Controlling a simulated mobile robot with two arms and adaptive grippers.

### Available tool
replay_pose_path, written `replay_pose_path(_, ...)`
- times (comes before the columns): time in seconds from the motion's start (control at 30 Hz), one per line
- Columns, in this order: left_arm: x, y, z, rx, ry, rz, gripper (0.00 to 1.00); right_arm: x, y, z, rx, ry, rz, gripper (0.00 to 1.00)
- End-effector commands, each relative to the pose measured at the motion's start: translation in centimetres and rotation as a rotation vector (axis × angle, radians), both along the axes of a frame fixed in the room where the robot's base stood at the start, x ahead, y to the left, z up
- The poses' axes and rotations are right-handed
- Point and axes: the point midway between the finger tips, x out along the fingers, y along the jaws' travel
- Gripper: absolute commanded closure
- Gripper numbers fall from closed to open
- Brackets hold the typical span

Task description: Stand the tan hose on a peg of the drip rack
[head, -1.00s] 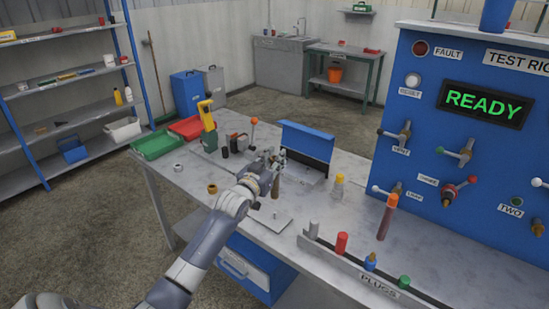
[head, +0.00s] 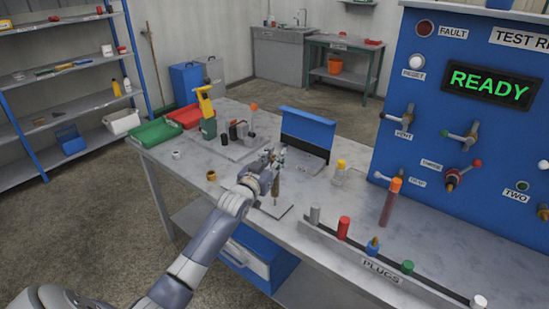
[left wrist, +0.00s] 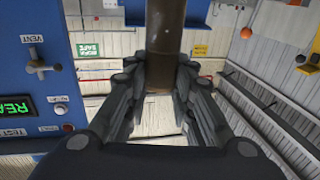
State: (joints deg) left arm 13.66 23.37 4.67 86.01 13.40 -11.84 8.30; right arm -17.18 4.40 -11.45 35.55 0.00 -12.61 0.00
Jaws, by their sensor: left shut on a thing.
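My left gripper (head: 273,170) is shut on the tan hose (head: 276,185), a short brownish tube held upright over the worktable. In the left wrist view the hose (left wrist: 165,40) runs between the two dark fingers (left wrist: 165,85). Below it lies a small flat grey plate (head: 283,212), which looks like the drip rack. A thin pale peg (head: 275,201) shows just under the hose's lower end. I cannot tell whether the hose touches the peg or goes over it. My right gripper is not in view.
A blue open-lidded box (head: 308,130) stands behind the gripper. A red tube with an orange cap (head: 390,205) stands right, before the blue test panel (head: 465,130). The plugs rail (head: 365,262) lines the front right. A brass ring (head: 211,176) lies left on clear table.

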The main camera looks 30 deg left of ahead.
Motion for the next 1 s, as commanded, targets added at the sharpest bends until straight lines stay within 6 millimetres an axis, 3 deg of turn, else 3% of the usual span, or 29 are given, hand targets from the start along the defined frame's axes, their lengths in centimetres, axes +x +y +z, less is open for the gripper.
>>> replay_pose_path(1.0,-0.02,0.01,0.07,0.0,0.0,0.0,1.0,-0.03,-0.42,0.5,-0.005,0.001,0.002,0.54)
